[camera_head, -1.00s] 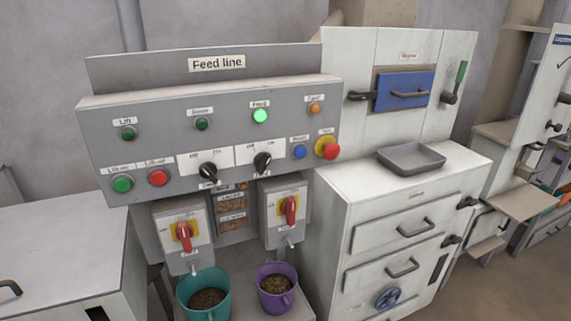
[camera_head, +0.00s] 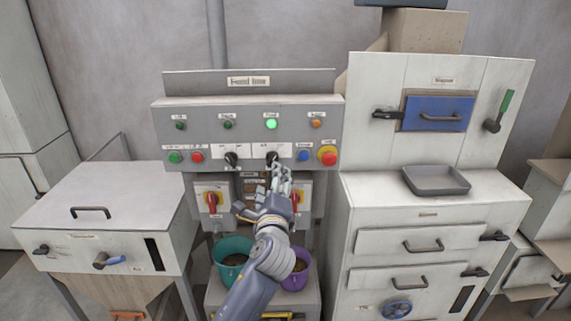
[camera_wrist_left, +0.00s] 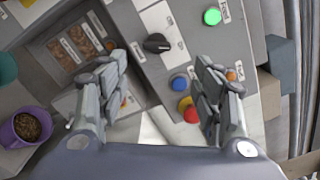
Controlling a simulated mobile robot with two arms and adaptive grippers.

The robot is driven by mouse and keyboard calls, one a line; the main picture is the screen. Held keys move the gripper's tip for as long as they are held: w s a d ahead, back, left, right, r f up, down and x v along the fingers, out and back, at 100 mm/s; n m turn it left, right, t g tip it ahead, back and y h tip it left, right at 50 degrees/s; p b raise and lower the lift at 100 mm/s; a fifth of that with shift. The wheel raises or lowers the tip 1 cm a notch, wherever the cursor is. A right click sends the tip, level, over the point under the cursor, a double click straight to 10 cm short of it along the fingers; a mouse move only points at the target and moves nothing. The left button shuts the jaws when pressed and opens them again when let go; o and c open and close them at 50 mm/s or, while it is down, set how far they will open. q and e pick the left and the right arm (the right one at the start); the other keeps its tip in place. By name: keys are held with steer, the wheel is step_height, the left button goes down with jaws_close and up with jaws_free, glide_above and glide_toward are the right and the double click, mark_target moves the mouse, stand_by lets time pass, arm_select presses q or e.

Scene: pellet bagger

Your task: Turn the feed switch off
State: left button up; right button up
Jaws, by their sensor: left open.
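The grey Feed line panel (camera_head: 205,105) stands at the centre of the head view. Its right black rotary switch (camera_head: 272,157) sits below the lit green feed lamp (camera_head: 271,124); a second black switch (camera_head: 231,158) is to its left. My left gripper (camera_head: 281,176) is open and empty just below and in front of the right switch, partly overlapping it. In the left wrist view, the black switch (camera_wrist_left: 156,43) lies beyond the gap between the open fingers (camera_wrist_left: 160,70), with no contact visible. The lit lamp (camera_wrist_left: 212,16) shows too. My right gripper is not in view.
Close to the right switch are a blue button (camera_head: 304,155) and a red button on yellow (camera_head: 328,156). Below the panel are two red-handled switches, a teal bucket (camera_head: 233,246) and a purple bucket (camera_head: 303,281). A white cabinet (camera_head: 385,215) stands to the right.

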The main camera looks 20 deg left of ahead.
arm_select(q)
glide_toward(272, 162)
steer(key=w, duration=0.3)
steer(key=shift+a+p+x, duration=0.15)
steer(key=shift+p+x, duration=0.25)
steer(key=shift+x, duration=1.15)
steer(key=shift+a+p+x, duration=0.2)
steer(key=shift+p+x, duration=0.2)
steer(key=shift+x, duration=1.1)
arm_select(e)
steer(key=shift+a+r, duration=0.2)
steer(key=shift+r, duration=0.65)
arm_select(q)
steer(key=shift+s+r, duration=0.1)
steer(key=c, duration=1.1)
